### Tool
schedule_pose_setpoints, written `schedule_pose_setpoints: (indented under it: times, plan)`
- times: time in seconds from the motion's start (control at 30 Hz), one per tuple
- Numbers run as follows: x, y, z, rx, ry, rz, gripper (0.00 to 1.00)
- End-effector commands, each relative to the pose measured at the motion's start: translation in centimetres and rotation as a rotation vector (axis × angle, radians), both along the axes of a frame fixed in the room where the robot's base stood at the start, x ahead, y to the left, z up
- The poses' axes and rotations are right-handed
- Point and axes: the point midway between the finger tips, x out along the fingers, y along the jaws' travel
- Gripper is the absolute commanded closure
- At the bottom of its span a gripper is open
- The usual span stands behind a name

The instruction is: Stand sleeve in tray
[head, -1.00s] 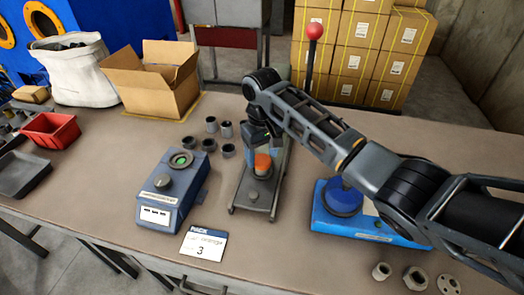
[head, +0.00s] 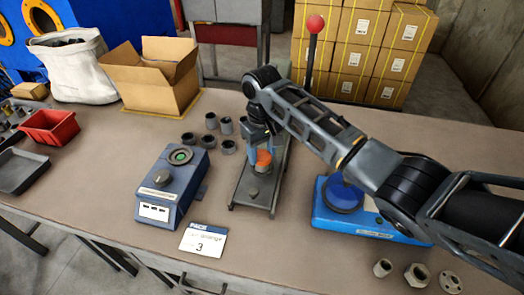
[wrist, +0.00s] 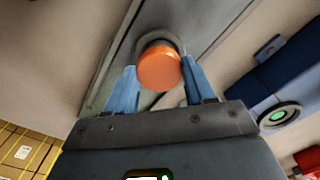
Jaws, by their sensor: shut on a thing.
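My gripper (head: 263,152) is over the long grey fixture (head: 246,192) in the middle of the table. Its blue fingers are shut on an orange-topped round piece (wrist: 160,68), which also shows in the head view (head: 263,157). A grey ring (wrist: 160,40) shows around the piece's far side; I cannot tell whether it is a sleeve or part of the fixture. Several loose dark grey sleeves (head: 226,126) stand on the table left of the fixture. A dark grey tray (head: 22,172) lies at the far left and looks empty.
A blue gauge box (head: 170,190) and a card (head: 203,240) are left of the fixture. A blue press with a red-knobbed lever (head: 345,195) is to the right. A red bin (head: 50,127), open carton (head: 150,80) and white sack (head: 75,65) stand at left and back.

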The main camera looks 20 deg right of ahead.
Motion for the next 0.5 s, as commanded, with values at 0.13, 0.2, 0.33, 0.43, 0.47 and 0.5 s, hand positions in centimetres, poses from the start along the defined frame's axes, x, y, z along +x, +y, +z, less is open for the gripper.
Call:
schedule_pose_setpoints:
  times: [0.13, 0.2, 0.33, 0.43, 0.47, 0.5]
  plan:
    - [0.0, 0.0, 1.3, 0.0, 0.0, 0.0, 0.82]
    - [0.0, 0.0, 1.8, 0.001, 0.0, 0.0, 0.82]
    - [0.0, 0.0, 2.8, 0.001, -0.001, 0.0, 0.82]
    - [0.0, 0.0, 3.4, 0.0, -0.001, 0.0, 0.82]
    - [0.0, 0.0, 3.6, 0.0, -0.001, 0.0, 0.82]
    - [0.0, 0.0, 3.9, 0.0, -0.001, 0.0, 0.82]
